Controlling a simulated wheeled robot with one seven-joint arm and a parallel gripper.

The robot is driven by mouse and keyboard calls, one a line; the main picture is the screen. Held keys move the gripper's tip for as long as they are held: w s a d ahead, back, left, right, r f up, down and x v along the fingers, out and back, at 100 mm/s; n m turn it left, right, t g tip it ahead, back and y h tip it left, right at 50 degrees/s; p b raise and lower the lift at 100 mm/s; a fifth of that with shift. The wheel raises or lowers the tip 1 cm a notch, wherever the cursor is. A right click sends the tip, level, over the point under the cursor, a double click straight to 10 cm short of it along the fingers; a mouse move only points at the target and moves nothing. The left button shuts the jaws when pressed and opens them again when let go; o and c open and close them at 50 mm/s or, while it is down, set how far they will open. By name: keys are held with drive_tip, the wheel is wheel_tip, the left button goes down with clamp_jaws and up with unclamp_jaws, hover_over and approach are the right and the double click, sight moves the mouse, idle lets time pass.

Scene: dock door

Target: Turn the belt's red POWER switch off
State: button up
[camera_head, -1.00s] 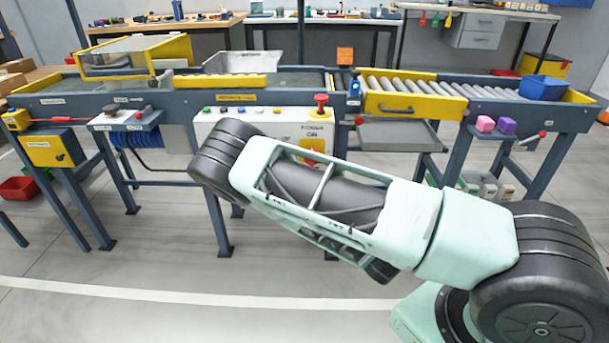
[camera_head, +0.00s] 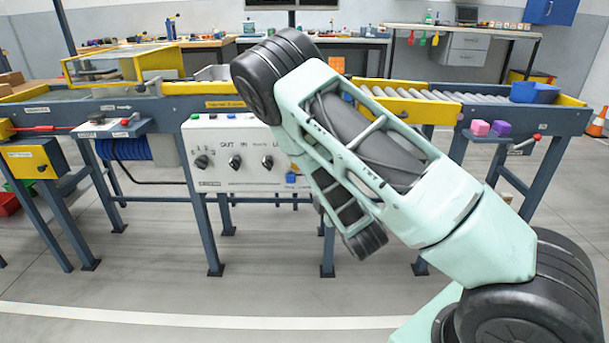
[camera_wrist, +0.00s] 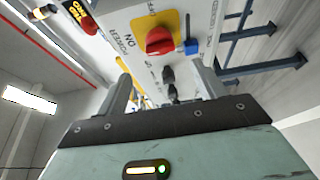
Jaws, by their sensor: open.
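The red POWER switch (camera_wrist: 160,40) sits on a yellow plate on the white control panel (camera_wrist: 125,20) in the wrist view. Lettering reading OFF and ON is near it, seen turned over; I cannot tell the switch's exact setting. My gripper (camera_wrist: 162,72) is open and empty, its two fingers apart and pointing toward the panel, with the switch beyond the gap between them. No contact with the switch shows. In the head view the control panel (camera_head: 215,150) shows left of my arm, which hides the switch and my gripper.
A small blue part (camera_wrist: 190,47) sits beside the switch. Black knobs (camera_head: 234,162) line the panel. A red and yellow part (camera_wrist: 80,15) is near the wrist view's top left. The roller conveyor (camera_head: 410,98) runs right; a blue bin (camera_head: 534,92) stands on it. Open floor lies in front.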

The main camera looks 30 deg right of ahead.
drive_tip(key=b, duration=0.2)
drive_tip(key=w+b, duration=0.1)
drive_tip(key=b, duration=0.2)
drive_tip(key=shift+w+d+f, duration=0.15)
drive_tip(key=shift+w+f, duration=0.05)
drive_tip(key=shift+f, duration=0.05)
drive_tip(key=b, duration=0.4)
drive_tip(key=shift+d, duration=0.1)
drive_tip(key=x, duration=0.9)
drive_tip(key=shift+r+b, duration=0.25)
drive_tip(key=shift+b, duration=0.1)
drive_tip(key=c, duration=1)
